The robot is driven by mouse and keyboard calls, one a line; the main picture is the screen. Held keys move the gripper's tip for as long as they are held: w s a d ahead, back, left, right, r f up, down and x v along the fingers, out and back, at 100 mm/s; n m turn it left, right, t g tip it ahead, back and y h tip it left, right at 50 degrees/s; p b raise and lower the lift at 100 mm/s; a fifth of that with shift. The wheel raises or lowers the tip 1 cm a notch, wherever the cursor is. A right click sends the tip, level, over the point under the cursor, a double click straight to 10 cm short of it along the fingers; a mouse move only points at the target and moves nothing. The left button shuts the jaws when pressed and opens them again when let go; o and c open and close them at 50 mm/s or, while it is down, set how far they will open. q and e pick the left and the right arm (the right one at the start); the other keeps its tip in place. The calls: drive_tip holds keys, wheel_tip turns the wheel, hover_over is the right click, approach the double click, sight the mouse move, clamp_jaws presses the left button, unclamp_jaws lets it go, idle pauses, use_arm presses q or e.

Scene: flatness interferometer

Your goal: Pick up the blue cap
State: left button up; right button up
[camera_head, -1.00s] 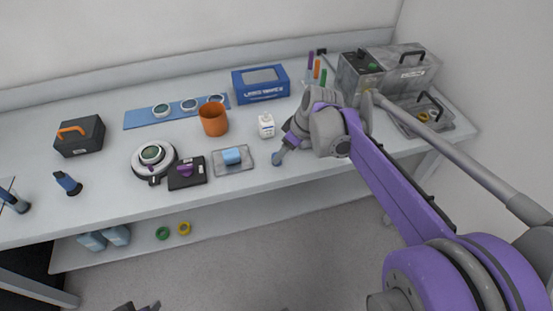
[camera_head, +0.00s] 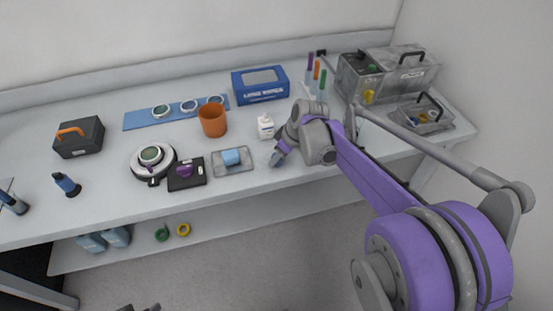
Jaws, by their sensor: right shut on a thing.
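My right gripper (camera_head: 279,156) is at the table's front edge, right of the clear tray. Its jaws are shut on a small grey-blue piece (camera_head: 275,161) at the fingertips, which looks like the blue cap; the fingers hide most of it. A light-blue cylinder (camera_head: 231,157) lies in the clear tray (camera_head: 247,170) to the left, apart from the gripper. Only a dark tip of my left gripper (camera_head: 140,308) shows at the bottom edge; its jaws cannot be made out.
A white bottle (camera_head: 266,127) stands just behind the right gripper. An orange cup (camera_head: 212,121), a blue box (camera_head: 260,85) and several coloured tubes (camera_head: 316,70) stand further back. A black block (camera_head: 187,174) and a round stand (camera_head: 153,160) are to the left.

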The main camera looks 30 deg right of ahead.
clamp_jaws()
drive_tip(key=shift+r, duration=0.1)
